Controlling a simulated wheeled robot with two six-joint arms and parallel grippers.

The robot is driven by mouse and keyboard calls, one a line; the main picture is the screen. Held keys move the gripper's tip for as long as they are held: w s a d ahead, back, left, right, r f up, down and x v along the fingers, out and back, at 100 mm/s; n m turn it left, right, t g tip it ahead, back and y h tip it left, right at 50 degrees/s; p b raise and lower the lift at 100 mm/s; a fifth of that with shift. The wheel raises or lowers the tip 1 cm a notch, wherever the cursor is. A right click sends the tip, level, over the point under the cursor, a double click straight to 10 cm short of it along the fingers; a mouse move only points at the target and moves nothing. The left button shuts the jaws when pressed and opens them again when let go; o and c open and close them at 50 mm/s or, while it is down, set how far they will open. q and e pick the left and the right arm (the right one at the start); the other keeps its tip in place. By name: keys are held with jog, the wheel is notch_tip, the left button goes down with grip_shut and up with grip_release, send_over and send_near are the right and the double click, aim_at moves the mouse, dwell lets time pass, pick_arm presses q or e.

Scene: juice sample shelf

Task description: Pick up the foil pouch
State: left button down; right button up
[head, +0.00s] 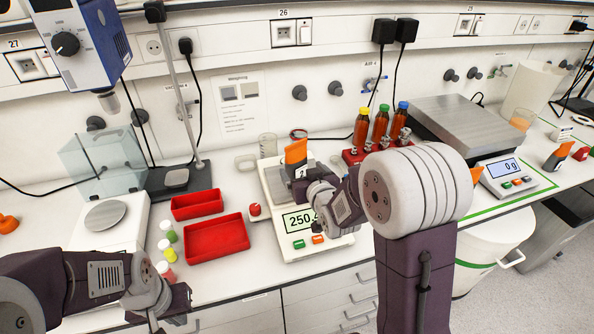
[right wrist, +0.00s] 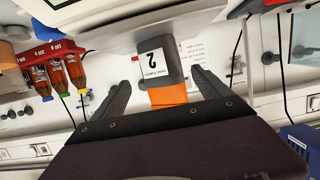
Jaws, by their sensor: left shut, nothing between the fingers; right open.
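The foil pouch (head: 296,152), orange and dark grey with a white label reading 2, stands upright on the weighing balance (head: 277,185). My right gripper (head: 306,183) is close to it, its fingers partly hidden by my own arm in the head view. In the right wrist view the pouch (right wrist: 148,66) lies ahead between the open fingers of my right gripper (right wrist: 162,88), with a gap on each side. The picture there is upside down. My left gripper (head: 178,312) is shut and empty at the table's front edge, left of the balance.
Two red trays (head: 216,239) lie left of the balance. Small capped vials (head: 167,232) stand beside them. Another orange and dark pouch (head: 559,156) stands at the far right, past a second scale (head: 466,128).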

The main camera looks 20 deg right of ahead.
aim_at(298, 166)
jog(key=x, duration=0.3)
jog(key=shift+w+a, duration=0.3)
jog(key=shift+a, duration=0.1)
jog(key=shift+w+d+f+p, duration=0.15)
jog(key=shift+w+d+p, duration=0.05)
jog(key=shift+w+p, duration=0.2)
jog(key=x, duration=0.4)
jog(key=shift+f+p, duration=0.15)
jog(key=shift+p, duration=0.25)
jog(key=shift+w+f, duration=0.1)
jog(key=shift+w, duration=0.15)
jog(key=shift+s, duration=0.1)
